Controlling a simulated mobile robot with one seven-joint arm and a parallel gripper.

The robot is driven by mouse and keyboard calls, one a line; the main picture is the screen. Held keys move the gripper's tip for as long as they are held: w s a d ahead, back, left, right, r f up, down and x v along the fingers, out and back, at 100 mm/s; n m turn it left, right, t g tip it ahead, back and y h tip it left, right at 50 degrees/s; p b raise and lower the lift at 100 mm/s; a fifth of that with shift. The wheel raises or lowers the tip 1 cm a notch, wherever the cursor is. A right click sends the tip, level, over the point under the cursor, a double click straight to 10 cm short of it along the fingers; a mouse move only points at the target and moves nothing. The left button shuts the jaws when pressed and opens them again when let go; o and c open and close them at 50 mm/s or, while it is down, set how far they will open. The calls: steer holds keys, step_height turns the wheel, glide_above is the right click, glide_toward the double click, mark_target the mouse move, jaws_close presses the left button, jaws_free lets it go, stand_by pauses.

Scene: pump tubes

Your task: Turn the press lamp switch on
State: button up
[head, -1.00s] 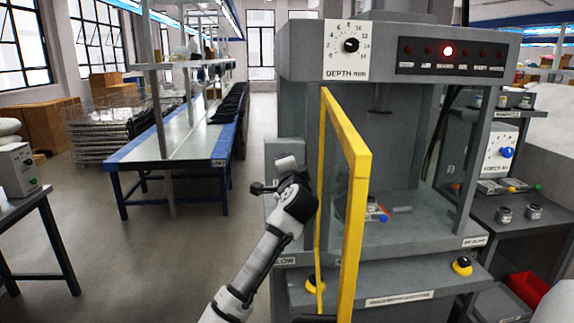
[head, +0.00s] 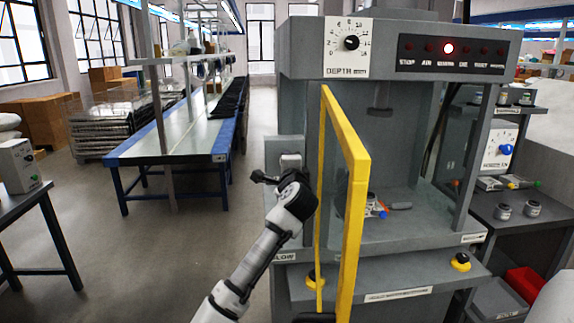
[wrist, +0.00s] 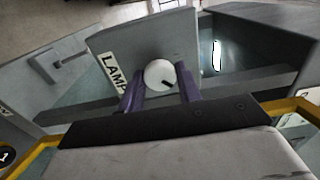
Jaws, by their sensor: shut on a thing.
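The press lamp switch (wrist: 160,73) is a round white knob with a dark mark, on a grey panel beside a "LAMP" label (wrist: 112,72) in the wrist view. The purple fingers of my gripper (wrist: 160,92) stand either side of the knob, shut on it. In the head view, the wrist of my arm is in front of a grey side box (head: 272,152) left of the press (head: 300,50). The fingers and the knob cannot be made out clearly there.
An open yellow-framed guard door (head: 352,160) stands just right of my arm. A long blue-edged bench (head: 165,150) is at the left. The floor between is clear.

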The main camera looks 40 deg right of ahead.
steer(key=o, duration=0.9)
steer(key=shift+o, duration=0.2)
steer(key=shift+s, duration=0.1)
steer(key=b+v, duration=0.3)
steer(key=v, duration=0.4)
steer(key=shift+a, duration=0.2)
steer(key=shift+s, duration=0.15)
